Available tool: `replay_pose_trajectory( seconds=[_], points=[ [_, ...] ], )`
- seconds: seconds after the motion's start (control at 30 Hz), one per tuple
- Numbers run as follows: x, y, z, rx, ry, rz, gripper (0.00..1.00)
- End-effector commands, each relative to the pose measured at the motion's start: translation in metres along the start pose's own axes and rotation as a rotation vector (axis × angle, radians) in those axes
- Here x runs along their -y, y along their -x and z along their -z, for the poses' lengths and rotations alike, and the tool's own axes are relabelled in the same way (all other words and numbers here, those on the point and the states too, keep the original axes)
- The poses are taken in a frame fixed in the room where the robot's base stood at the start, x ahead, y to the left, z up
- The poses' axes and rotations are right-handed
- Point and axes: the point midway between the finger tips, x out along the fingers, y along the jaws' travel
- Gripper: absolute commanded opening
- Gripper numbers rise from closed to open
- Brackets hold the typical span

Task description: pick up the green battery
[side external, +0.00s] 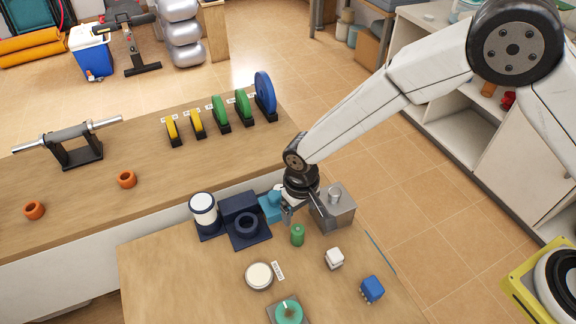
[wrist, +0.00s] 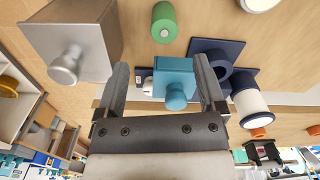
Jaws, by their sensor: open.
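The green battery (side external: 297,235) is a short upright green cylinder on the near wooden table, in front of my gripper in the side view. In the wrist view the green battery (wrist: 164,22) shows at the top middle, beyond the fingertips and apart from them. My gripper (side external: 299,212) is low over the table's back part, between a teal block and a grey metal box. In the wrist view my gripper (wrist: 162,68) has its two fingers spread wide, with nothing held. The teal block (wrist: 175,78) with a round knob shows between the fingers in that view.
The grey metal box (side external: 338,207) stands close right of my gripper. The teal block (side external: 269,206), a navy holder (side external: 240,204) and a white-and-navy cylinder (side external: 204,212) stand left. A white disc (side external: 259,276), white cube (side external: 334,259) and blue cube (side external: 372,289) lie nearer the front.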

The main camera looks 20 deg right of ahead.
Motion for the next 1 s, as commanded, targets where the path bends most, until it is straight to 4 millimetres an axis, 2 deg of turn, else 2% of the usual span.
replay_pose_trajectory(
  seconds=[0.2,0.57,1.0],
  points=[
    [0.000,-0.016,0.000,0.001,0.000,0.000,0.89],
    [0.001,-0.023,-0.001,0.001,0.000,0.000,0.89],
    [0.005,-0.064,-0.002,0.001,0.000,0.000,0.89]
  ],
)
